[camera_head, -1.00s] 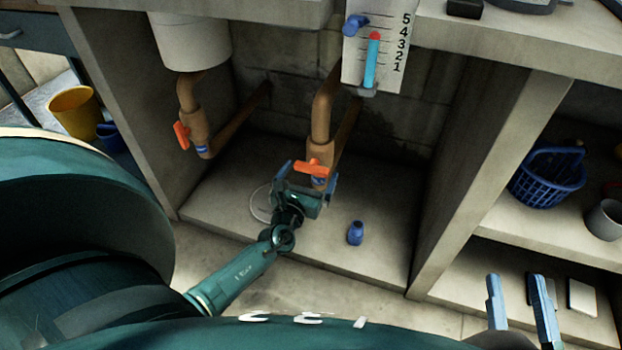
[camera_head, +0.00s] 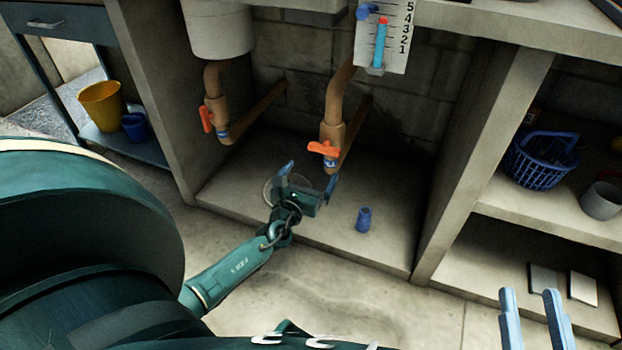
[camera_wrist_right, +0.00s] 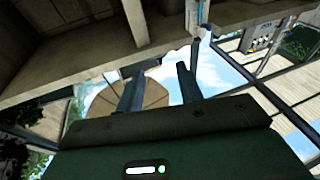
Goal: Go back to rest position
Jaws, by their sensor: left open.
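My left gripper (camera_head: 308,177) is open and empty in the head view. It is at the front of the concrete alcove, just below the right valve's orange handle (camera_head: 323,149), and its fingers look clear of the handle. My right gripper (camera_head: 531,300) is at the lower right of the head view, its two blue fingers apart. In the right wrist view its fingers (camera_wrist_right: 158,85) are also apart with nothing between them.
A small blue bottle-like object (camera_head: 363,219) stands on the alcove floor right of my left gripper. A left valve with an orange handle (camera_head: 206,118) hangs beside it. Right shelves hold a blue basket (camera_head: 541,160) and grey cup (camera_head: 601,200). A yellow bucket (camera_head: 102,105) stands left.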

